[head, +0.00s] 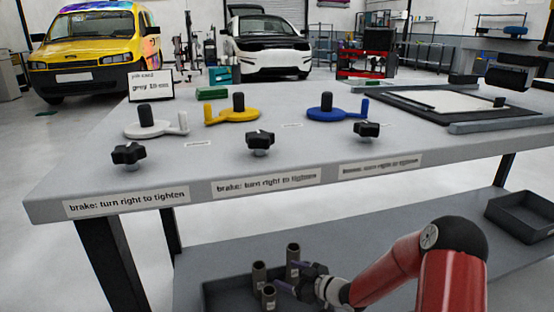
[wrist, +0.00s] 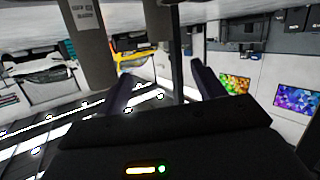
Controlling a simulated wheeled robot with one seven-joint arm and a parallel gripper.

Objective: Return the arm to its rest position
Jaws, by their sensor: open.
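My red arm (head: 395,272) reaches in from the lower right of the head view, bent and low in front of the bench. My gripper (head: 289,281) is at its end, near several upright grey cylinders (head: 259,275) in a dark tray on the lower shelf. In the wrist view my gripper (wrist: 163,88) has its two fingers spread apart, with nothing seen held between them. A labelled grey cylinder (wrist: 90,45) stands close beside the left finger there. Whether finger and cylinder touch, I cannot tell.
The bench top (head: 215,205) overhangs the lower shelf (head: 370,222). Black star knobs (head: 129,153) line its front edge, behind labels about brakes. White, yellow and blue cranks (head: 326,113) sit behind them. An empty dark tray (head: 522,216) lies on the shelf's right.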

